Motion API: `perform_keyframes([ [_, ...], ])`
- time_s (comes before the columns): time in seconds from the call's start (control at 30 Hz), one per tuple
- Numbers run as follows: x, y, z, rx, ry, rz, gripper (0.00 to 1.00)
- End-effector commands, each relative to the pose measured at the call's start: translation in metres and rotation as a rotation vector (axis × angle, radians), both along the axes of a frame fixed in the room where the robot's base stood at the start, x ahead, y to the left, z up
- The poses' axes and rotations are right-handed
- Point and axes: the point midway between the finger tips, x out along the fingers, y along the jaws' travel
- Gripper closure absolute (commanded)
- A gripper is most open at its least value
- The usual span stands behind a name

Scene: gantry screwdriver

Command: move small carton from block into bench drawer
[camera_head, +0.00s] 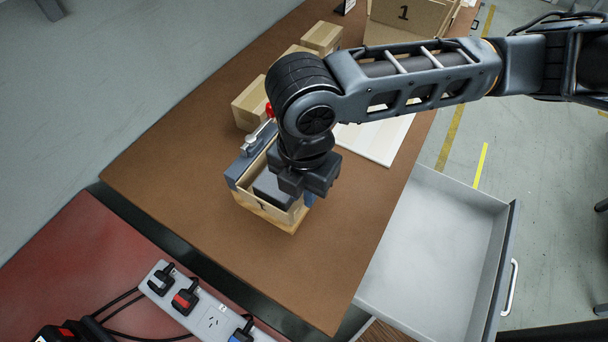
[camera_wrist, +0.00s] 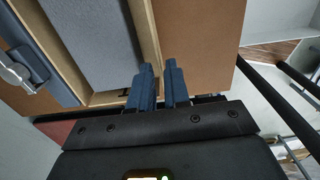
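My gripper (camera_head: 309,200) points down at the carton's right side. In the wrist view, the blue fingers of my gripper (camera_wrist: 158,75) stand close together, one on each side of the carton's wall (camera_wrist: 147,32), and look closed on it. The bench drawer (camera_head: 430,255) is pulled out at the right, grey inside and empty where it shows.
Cardboard boxes (camera_head: 322,38) and a larger carton marked 1 (camera_head: 403,14) are behind. A white board (camera_head: 378,140) lies under my arm. A power strip (camera_head: 210,315) is in front.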

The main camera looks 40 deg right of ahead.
Motion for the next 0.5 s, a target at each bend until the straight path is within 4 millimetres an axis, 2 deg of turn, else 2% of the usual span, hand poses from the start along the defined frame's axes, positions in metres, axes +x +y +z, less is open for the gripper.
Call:
perform_keyframes([
  [0.2, 0.0, 0.0, -0.025, 0.001, 0.001, -0.002, 0.83],
  [0.5, 0.0, 0.0, -0.033, 0.0, -0.001, 0.0, 0.83],
])
